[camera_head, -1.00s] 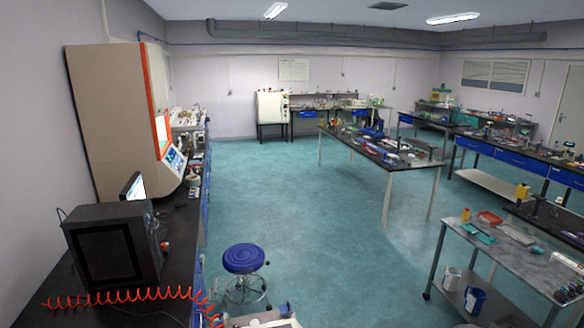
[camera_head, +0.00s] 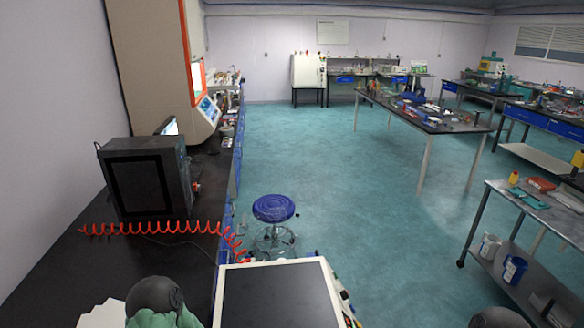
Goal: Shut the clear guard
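A tall beige machine with orange edging (camera_head: 150,60), which looks like the rheometer, stands at the far end of the left bench. I see its side at a steep angle, with a lit screen (camera_head: 208,108) on its front. A clear guard cannot be made out; the machine's front faces right and is seen nearly edge-on. Neither of my grippers shows. Dark rounded shapes at the bottom edge may be parts of my arms.
A black box-shaped unit (camera_head: 150,180) and a coiled red hose (camera_head: 160,229) are on the black bench (camera_head: 75,265). A blue stool (camera_head: 273,208) stands beside it. A pale-framed dark panel (camera_head: 278,295) is at bottom centre. Open floor (camera_head: 345,190) lies right of the bench.

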